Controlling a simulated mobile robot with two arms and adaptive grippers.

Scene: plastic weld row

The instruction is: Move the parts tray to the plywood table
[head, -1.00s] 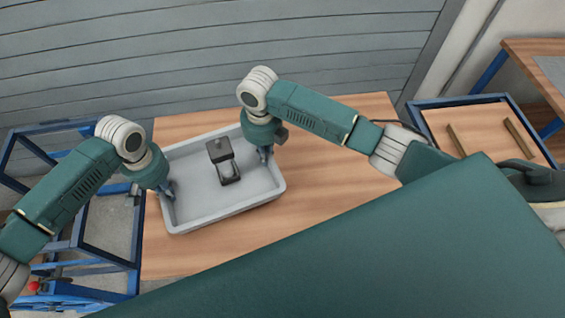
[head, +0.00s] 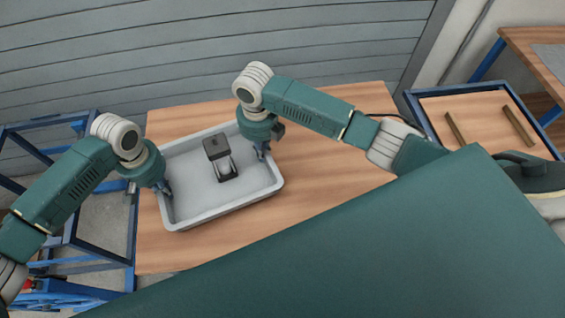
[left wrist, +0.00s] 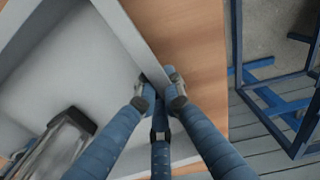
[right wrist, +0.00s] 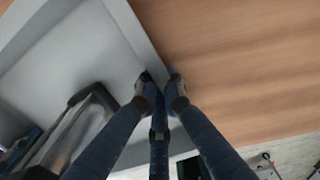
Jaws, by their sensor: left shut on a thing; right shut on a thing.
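The grey parts tray (head: 235,206) is on or just above a wooden-topped table (head: 325,185); I cannot tell whether it touches. One dark and metallic part (head: 221,158) is inside it. My left gripper (head: 164,188) is shut on the tray's left wall, with fingers on both sides of the rim in the left wrist view (left wrist: 160,88). My right gripper (head: 262,152) is shut on the opposite wall, and its fingers pinch the rim in the right wrist view (right wrist: 161,90). Which table is the plywood one is not clear.
A blue-framed stand with a wooden top and two strips (head: 478,125) is at the right. Another wooden table (head: 540,45) is behind it. A blue metal frame (head: 105,245) stands at the left. A grey slatted wall (head: 200,50) closes the back.

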